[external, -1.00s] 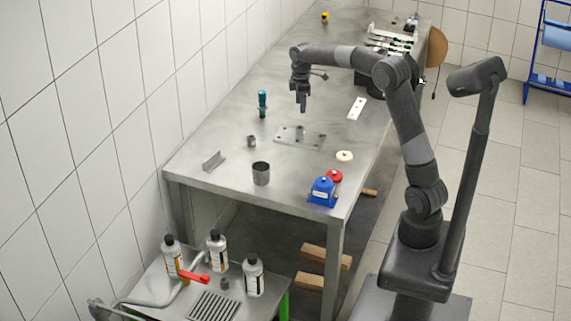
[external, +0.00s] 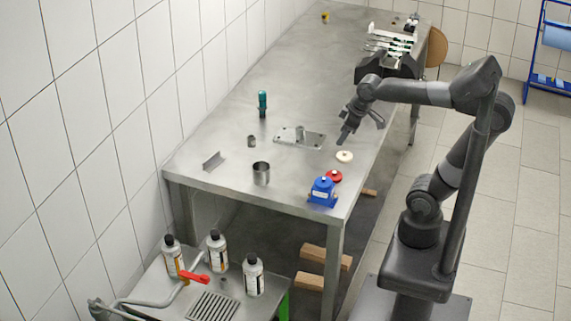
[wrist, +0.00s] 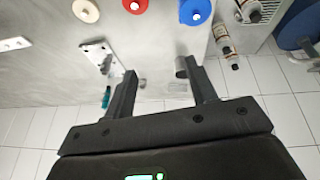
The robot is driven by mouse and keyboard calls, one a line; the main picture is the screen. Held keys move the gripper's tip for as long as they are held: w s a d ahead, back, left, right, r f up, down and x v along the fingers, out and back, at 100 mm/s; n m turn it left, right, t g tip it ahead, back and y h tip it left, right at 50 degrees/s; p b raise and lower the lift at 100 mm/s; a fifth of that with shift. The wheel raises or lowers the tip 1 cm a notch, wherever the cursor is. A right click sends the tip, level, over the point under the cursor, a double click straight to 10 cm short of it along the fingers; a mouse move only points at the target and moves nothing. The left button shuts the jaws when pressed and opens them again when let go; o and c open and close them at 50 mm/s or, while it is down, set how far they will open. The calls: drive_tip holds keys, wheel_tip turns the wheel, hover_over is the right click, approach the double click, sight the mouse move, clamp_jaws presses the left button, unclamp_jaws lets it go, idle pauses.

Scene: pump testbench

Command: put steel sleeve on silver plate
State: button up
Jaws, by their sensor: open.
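The silver plate (external: 318,140) lies flat on the steel table and has holes near its edges. A small grey steel sleeve (external: 300,132) stands upright on it, near the middle. My gripper (external: 344,139) is to the right of the plate, apart from the sleeve. In the wrist view my gripper (wrist: 160,68) has its fingers wide apart with nothing held between them.
A cream disc (external: 344,157), a red knob part (external: 334,176) and a blue part (external: 322,192) sit near the right edge. A wider steel cup (external: 261,173), a small grey cylinder (external: 251,141), an angle bracket (external: 214,161) and a green-handled tool (external: 262,104) stand left.

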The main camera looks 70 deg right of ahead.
drive_tip(key=s+a+f+m+t, duration=0.1)
drive_tip(key=s+a+f, duration=0.1)
drive_tip(key=s, duration=0.5)
drive_tip(key=shift+a+f+y, duration=0.3)
drive_tip(key=shift+a+f, duration=0.1)
drive_tip(key=shift+f, duration=0.35)
